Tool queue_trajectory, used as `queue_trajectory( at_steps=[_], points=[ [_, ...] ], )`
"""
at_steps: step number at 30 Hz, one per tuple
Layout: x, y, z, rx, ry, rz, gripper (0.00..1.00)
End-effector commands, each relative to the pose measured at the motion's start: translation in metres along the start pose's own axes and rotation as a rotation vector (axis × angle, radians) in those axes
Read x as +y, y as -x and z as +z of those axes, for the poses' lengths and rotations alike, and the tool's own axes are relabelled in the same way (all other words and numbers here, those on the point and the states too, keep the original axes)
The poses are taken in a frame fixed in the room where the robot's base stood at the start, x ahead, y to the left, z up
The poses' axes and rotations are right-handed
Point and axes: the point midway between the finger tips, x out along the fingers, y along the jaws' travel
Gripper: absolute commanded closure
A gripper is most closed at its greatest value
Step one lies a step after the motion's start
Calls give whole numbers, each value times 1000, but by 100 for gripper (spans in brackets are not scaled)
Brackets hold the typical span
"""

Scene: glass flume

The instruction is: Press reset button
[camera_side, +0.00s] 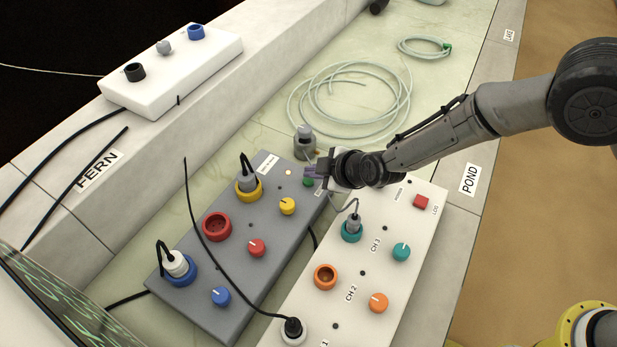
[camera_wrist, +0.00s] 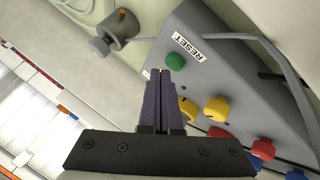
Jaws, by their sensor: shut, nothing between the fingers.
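The reset button is a green round button (camera_side: 308,182) at the far right corner of the grey box (camera_side: 200,305) in the side view. In the wrist view the green button (camera_wrist: 175,61) sits beside a white RESET label (camera_wrist: 188,46). My gripper (camera_side: 311,172) is shut and empty, with its fingertips close by the button. In the wrist view the purple fingers (camera_wrist: 161,76) point up, and their tips lie just below and left of the button. I cannot tell whether they touch it.
The grey box carries a lit lamp (camera_side: 289,173), a yellow knob (camera_side: 287,206), a red knob (camera_side: 257,248) and plugged sockets. A grey fitting (camera_side: 304,146) stands just behind. A white box (camera_side: 330,310) with a red button (camera_side: 421,202) lies nearer. Coiled tubing (camera_side: 350,93) lies behind.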

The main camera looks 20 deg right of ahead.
Motion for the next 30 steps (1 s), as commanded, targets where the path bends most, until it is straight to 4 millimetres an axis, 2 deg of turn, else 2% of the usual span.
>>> queue_trajectory(
  at_steps=[30],
  points=[
    [-6,-7,6,-1,0,-1,100]
  ],
)
